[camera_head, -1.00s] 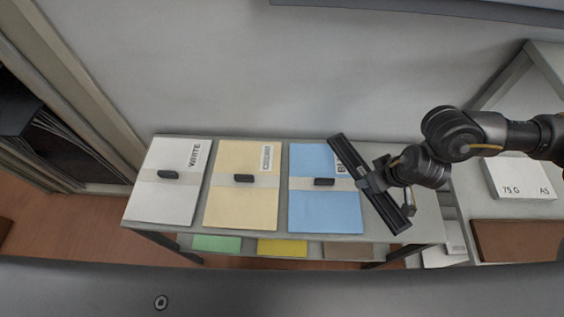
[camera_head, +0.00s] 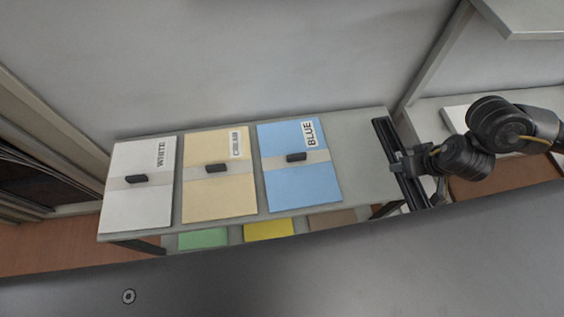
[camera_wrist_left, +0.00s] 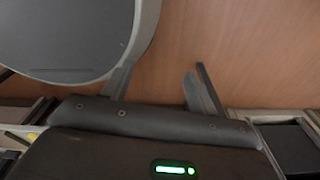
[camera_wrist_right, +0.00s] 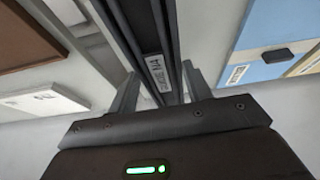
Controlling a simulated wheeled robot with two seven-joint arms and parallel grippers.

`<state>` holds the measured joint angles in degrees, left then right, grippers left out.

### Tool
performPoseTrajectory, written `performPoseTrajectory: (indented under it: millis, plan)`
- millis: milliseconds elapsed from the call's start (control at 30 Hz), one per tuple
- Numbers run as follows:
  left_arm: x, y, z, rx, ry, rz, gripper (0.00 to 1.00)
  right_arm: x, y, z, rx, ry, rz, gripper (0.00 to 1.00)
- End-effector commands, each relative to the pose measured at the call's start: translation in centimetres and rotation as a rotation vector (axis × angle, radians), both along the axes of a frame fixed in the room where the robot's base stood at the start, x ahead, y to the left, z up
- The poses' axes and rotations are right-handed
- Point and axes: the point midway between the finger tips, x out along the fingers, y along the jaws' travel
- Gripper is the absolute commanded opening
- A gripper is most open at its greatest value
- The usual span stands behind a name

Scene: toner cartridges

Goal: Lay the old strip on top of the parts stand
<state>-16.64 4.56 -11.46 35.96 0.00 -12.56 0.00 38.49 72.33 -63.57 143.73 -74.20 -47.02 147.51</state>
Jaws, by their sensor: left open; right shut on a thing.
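The old strip is a long dark bar (camera_head: 384,134) with a small printed label, at the right end of a grey stand in the head view. My right gripper (camera_head: 407,165) is shut on its middle. The strip also fills the middle of the right wrist view (camera_wrist_right: 146,30), between the fingers (camera_wrist_right: 158,92). I cannot tell its height above the surface. The grey stand (camera_head: 362,172) bears paper packs; I cannot tell whether it is the parts stand. My left gripper (camera_wrist_left: 162,85) is open and empty above the wooden floor, outside the head view.
White (camera_head: 140,205), cream (camera_head: 215,200) and blue (camera_head: 300,187) packs lie in a row on the stand. Green (camera_head: 203,238) and yellow (camera_head: 268,230) sheets show below. Its top is bare right of the blue pack. Another shelf unit (camera_head: 428,112) stands to the right.

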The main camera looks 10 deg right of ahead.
Motion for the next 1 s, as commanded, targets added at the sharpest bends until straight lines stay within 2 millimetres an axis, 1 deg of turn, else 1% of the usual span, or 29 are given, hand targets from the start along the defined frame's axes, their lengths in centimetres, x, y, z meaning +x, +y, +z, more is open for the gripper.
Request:
performPoseTrajectory:
  millis: [33,100,233,367,567,1000]
  plan:
    - [-0.4,0.0,-0.1,0.0,0.005,0.0,0.58,-0.3,-0.6,0.1,-0.003,0.002,-0.008,0.25]
    - [-0.8,0.0,-0.1,0.0,0.011,0.0,0.58,-0.4,-1.2,0.4,-0.004,0.0,-0.015,0.25]
    - [-1.4,0.1,-0.2,0.001,0.019,0.0,0.58,-0.6,-1.9,0.8,-0.003,-0.002,-0.024,0.25]
    - [-1.5,0.1,-0.2,0.002,0.021,0.0,0.58,-1.0,-2.7,1.1,-0.003,-0.002,-0.033,0.25]
    - [-1.4,0.1,-0.3,0.002,0.021,0.0,0.58,-1.8,-4.4,1.8,-0.001,0.004,-0.047,0.25]
    - [-1.2,0.1,-0.4,0.002,0.018,0.0,0.58,-2.2,-5.5,2.5,0.001,0.006,-0.05,0.25]
